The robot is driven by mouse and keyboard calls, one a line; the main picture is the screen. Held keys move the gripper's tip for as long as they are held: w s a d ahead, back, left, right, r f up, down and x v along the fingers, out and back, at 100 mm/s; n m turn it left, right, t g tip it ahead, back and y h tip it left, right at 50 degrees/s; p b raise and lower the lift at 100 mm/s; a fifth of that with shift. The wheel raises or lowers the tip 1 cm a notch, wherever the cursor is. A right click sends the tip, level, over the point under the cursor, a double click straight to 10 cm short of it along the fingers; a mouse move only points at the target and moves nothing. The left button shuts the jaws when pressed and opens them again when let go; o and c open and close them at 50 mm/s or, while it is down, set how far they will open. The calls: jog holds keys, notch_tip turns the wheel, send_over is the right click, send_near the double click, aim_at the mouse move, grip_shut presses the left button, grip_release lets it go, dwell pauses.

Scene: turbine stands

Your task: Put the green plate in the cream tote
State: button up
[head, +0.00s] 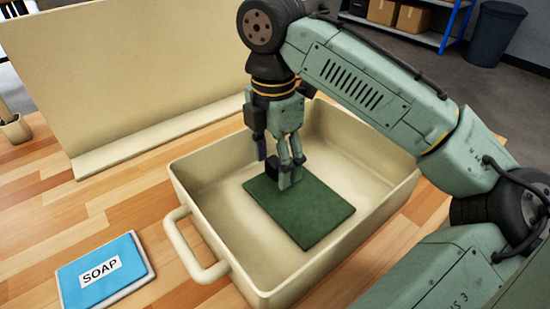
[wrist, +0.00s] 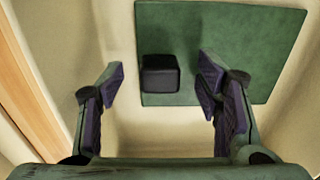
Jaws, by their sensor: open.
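The green plate (head: 308,212) is a flat dark-green square inside the cream tote (head: 195,235), and it appears to lie on the tote's floor. The plate also shows at the top of the wrist view (wrist: 225,60). A small black block (wrist: 160,74) shows at the plate's near left edge in the wrist view, between the finger lines. My gripper (head: 279,170) points down into the tote, over the plate's far left part. In the wrist view my gripper (wrist: 158,88) has its fingers wide apart with nothing clamped between them.
A cream panel (head: 130,75) stands behind. A small pot (head: 15,130) is at far left. The tote's handle (head: 190,250) juts out to the left.

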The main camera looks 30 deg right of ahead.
notch_tip(320, 180, up, 5)
jog(key=p, duration=0.5)
jog(key=shift+r+p, duration=0.1)
jog(key=shift+p, duration=0.25)
jog(key=shift+r+p, duration=0.45)
jog(key=shift+r, duration=0.55)
jog(key=shift+w+a, duration=0.1)
jog(key=shift+w, duration=0.05)
